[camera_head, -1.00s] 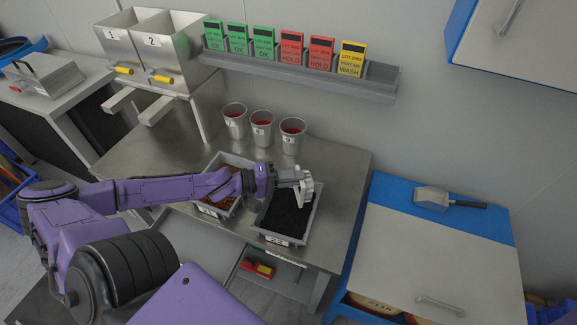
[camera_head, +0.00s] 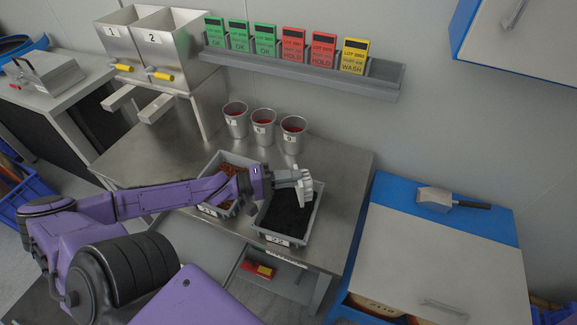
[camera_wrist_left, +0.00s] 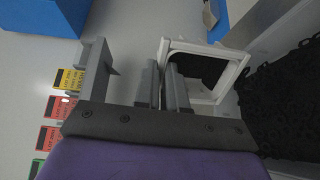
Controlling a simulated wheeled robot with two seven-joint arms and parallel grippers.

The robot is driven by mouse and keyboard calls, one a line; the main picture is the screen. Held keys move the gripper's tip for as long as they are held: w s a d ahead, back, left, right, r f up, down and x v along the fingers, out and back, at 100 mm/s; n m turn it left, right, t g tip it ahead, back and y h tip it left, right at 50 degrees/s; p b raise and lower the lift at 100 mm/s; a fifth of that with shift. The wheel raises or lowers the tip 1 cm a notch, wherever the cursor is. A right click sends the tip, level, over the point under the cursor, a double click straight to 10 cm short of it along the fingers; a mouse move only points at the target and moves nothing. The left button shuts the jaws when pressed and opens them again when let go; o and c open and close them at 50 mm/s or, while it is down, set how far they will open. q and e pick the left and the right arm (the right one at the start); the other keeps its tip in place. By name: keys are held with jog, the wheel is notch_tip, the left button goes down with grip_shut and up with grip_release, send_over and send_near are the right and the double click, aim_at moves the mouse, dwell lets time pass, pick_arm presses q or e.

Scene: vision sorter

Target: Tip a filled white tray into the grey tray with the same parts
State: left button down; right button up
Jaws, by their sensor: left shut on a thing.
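My left gripper (camera_head: 296,176) is shut on the wall of a small white tray (camera_head: 305,193). The white tray is tipped steeply above the right grey tray (camera_head: 262,233), which holds black parts and is labelled 22. In the left wrist view, the fingers (camera_wrist_left: 167,85) grip one side of the white tray (camera_wrist_left: 225,51), and its inside shows dark. I cannot tell whether parts are still in it. Black ring-like parts show at the right edge of that view. The left grey tray (camera_head: 229,215) holds reddish-brown parts and is partly behind my arm. My right gripper is out of view.
Several metal cups, including one (camera_head: 236,120), stand behind the trays on the steel table (camera_head: 340,170). Two numbered hoppers (camera_head: 150,50) are at back left. A rail (camera_head: 300,68) with coloured lot cards is on the wall. A scoop (camera_head: 437,198) lies on the right cabinet.

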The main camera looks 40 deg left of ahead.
pick_arm(q)
jog(key=shift+s+a+f+t+h+b, duration=0.15)
jog(key=shift+s+a+t+h+b, duration=0.2)
jog(key=shift+b, duration=0.35)
